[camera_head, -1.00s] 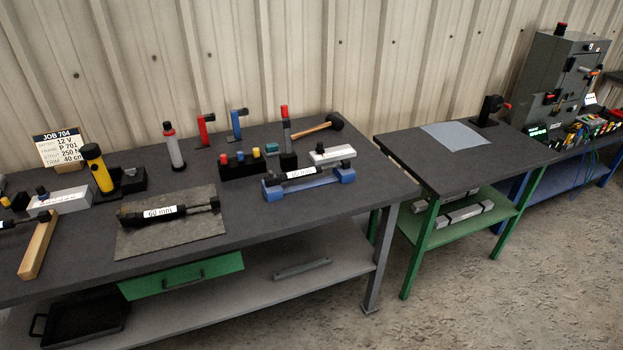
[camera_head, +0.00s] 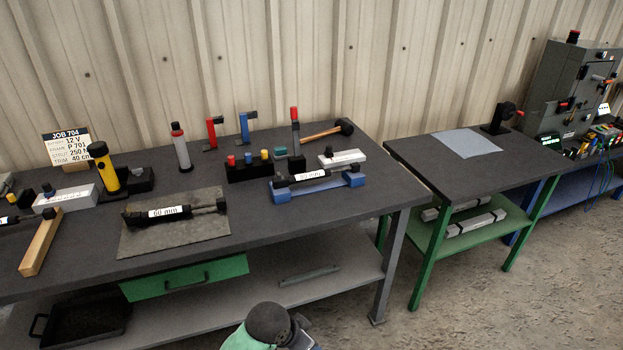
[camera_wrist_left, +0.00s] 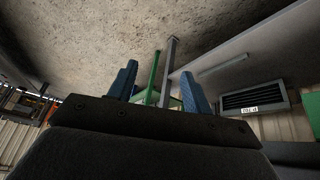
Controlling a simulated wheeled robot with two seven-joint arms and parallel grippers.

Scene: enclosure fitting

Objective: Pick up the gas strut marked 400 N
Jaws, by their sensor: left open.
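No label reading 400 N is legible. A black strut-like bar (camera_head: 190,211) with a white label that seems to read 60 mm lies on a grey mat (camera_head: 150,244) on the long workbench. A similar black bar (camera_head: 311,176) with an unreadable label rests on a blue cradle (camera_head: 284,194). Another dark bar (camera_head: 12,222) is cut off at the left edge. My left gripper (camera_wrist_left: 158,85) is open in the left wrist view, with nothing between its blue fingers. It is away from the bars. My right gripper is not in view.
A yellow-and-black cylinder (camera_head: 105,172), a wooden block (camera_head: 41,243), a block of coloured pegs (camera_head: 250,171) and a hammer (camera_head: 322,133) stand or lie on the bench. A second table (camera_head: 440,165) is mostly clear.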

